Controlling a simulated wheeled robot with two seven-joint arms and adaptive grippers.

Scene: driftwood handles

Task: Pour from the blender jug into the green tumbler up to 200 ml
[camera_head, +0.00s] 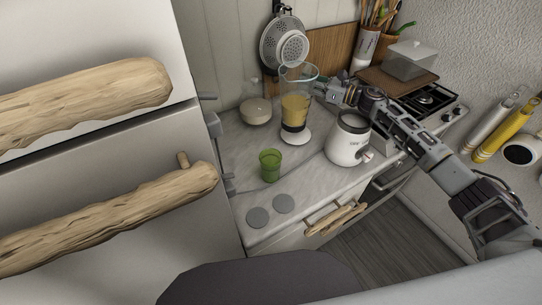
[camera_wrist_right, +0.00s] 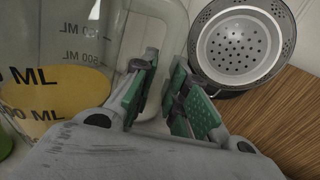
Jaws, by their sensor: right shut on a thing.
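The clear blender jug (camera_head: 296,108) stands upright over the counter, with yellow liquid in its lower part. Its ML markings and liquid show large in the right wrist view (camera_wrist_right: 60,85). My right gripper (camera_head: 331,92) comes in from the right and is shut on the jug's clear handle; its green-padded fingers show in the right wrist view (camera_wrist_right: 160,88). The green tumbler (camera_head: 270,165) stands upright on the counter, left of and nearer than the jug. Its contents are not clear. I cannot tell whether the jug touches the white disc below it. My left gripper is out of view.
The white blender base (camera_head: 348,142) stands right of the jug on the counter (camera_head: 236,154). Two grey discs (camera_head: 271,210) lie in front. A colander (camera_head: 283,43) hangs behind. A stove (camera_head: 425,100) is at right.

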